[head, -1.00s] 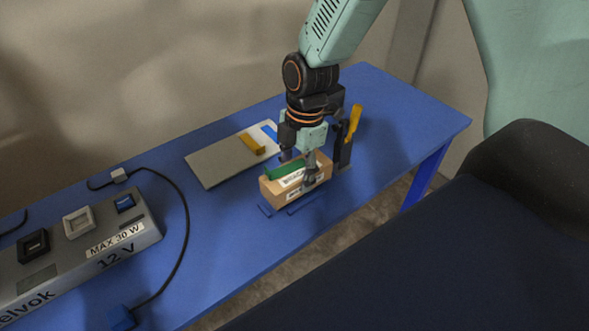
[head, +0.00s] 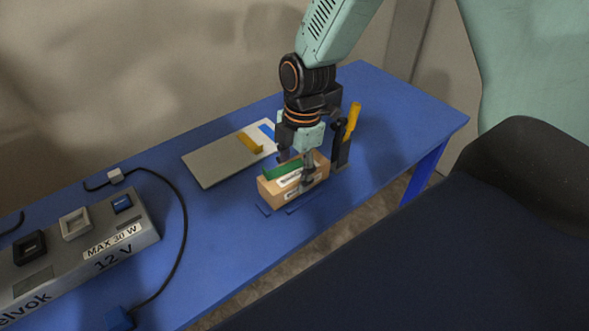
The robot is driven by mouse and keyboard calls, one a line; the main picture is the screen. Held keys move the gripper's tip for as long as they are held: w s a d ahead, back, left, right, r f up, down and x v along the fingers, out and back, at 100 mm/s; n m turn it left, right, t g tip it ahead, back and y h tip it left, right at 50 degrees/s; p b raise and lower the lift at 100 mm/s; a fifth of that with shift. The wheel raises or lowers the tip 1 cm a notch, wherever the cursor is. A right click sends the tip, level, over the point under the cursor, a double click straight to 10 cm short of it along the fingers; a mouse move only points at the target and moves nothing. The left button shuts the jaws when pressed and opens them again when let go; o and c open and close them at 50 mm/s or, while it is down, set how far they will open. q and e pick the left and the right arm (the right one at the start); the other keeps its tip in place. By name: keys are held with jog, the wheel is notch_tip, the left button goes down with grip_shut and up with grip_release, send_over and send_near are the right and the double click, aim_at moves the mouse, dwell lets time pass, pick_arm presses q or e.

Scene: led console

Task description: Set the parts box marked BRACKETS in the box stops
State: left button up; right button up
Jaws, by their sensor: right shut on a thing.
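The parts box (head: 277,194) is a light brown carton with white labels on its front; the lettering is too small to read. A green item (head: 283,169) shows at its open top. My right gripper (head: 307,178) comes down from above and is shut on the box, one finger over its front side. The box stops (head: 263,209) are low blue strips on the blue table, just in front of and below the box. I cannot tell whether the box touches the table. My left gripper is not in view.
A black stand with a yellow handle (head: 353,118) stands close to the right of the gripper. A grey board (head: 215,169) with yellow and blue pieces lies behind. A grey 12 V power unit (head: 92,262) and its black cable are at left. The table's right end is clear.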

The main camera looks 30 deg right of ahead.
jog(key=shift+s+f, duration=0.1)
jog(key=shift+f, duration=0.1)
jog(key=shift+f+b, duration=0.35)
jog(key=shift+f, duration=0.1)
dwell(0.6)
jog(key=o, duration=1.4)
jog(key=shift+r, duration=0.1)
jog(key=r, duration=0.4)
jog(key=d+r, duration=0.1)
jog(key=r, duration=0.6)
jog(key=shift+d+r, duration=0.25)
jog(key=shift+r, duration=0.15)
jog(key=shift+f, duration=0.1)
